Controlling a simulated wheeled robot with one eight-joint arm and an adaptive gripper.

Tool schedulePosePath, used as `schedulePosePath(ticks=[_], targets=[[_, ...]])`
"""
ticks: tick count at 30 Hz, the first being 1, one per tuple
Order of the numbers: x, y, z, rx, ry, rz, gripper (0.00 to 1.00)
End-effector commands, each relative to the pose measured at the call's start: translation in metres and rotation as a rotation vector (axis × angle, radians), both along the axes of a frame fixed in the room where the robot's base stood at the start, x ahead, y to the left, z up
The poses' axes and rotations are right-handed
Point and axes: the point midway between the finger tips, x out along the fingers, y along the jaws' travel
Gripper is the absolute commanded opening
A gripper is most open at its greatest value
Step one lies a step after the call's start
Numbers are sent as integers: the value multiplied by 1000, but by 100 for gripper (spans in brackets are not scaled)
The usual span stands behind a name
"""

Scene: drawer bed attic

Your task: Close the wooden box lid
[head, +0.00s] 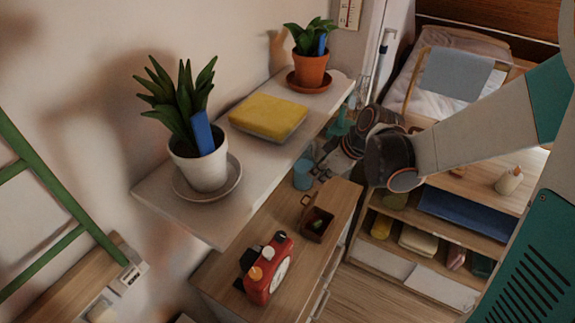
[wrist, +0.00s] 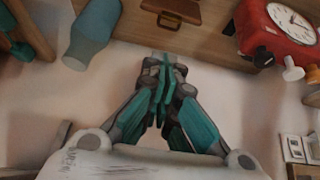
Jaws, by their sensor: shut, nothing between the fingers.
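The small wooden box (head: 318,226) stands on the wooden cabinet top, below the white shelf, in the head view. Its lid (head: 308,203) is raised on the far side, and the dark inside shows with something green in it. In the wrist view a brown part of the box with a small loop (wrist: 172,12) is at the top edge; most of the box is cut off there. My gripper (wrist: 165,68) is shut and empty, its teal fingers together and pointing toward the box. In the head view my gripper (head: 335,142) is beyond and above the box, apart from it.
A red clock (head: 268,270) stands in front of the box, and a blue cup (head: 303,174) behind it. The white shelf (head: 219,222) overhangs on the left, with potted plants (head: 205,172) and a yellow cloth (head: 268,115). An open shelf unit (head: 420,215) is at right.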

Motion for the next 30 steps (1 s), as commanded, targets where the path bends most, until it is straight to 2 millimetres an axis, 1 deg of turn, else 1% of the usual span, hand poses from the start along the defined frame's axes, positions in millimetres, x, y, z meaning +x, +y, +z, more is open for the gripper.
schedulePosePath(ticks=[5, 8, 15, 21, 25, 30], targets=[[4, 3, -9, 2, -3, 21, 0], [7, 8, -19, 2, -3, 23, 0], [20, 25, -57, 1, -3, 22, 0], [28, 36, -81, 2, -3, 20, 0], [31, 40, -89, 0, -3, 21, 0], [33, 41, -91, 1, -3, 20, 0]])
